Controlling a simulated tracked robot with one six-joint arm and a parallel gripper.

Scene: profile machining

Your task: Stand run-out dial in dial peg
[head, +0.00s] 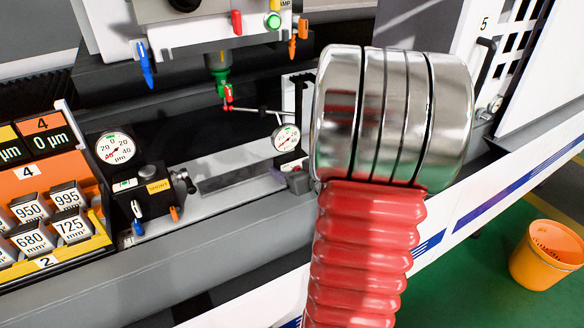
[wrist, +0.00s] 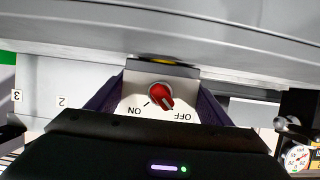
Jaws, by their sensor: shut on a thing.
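My gripper (wrist: 160,108) is shut on a pale block with a red ON/OFF knob (wrist: 160,95), its dark purple fingers on either side. The block appears to be the base of the run-out dial. In the head view a round white dial face (head: 286,138) shows just left of my arm, close above a small part of a purple-grey finger (head: 299,181). A thin rod (head: 255,110) runs left above that dial to a red clamp. My arm hides most of the gripper and the base in the head view. I cannot pick out the dial peg for certain.
A second dial (head: 115,148) stands at the left behind a block marked SHORT (head: 157,187). An orange rack of numbered blocks (head: 45,222) is at far left. A green nozzle (head: 218,70) hangs above the bed. An orange bucket (head: 547,255) stands on the floor at right.

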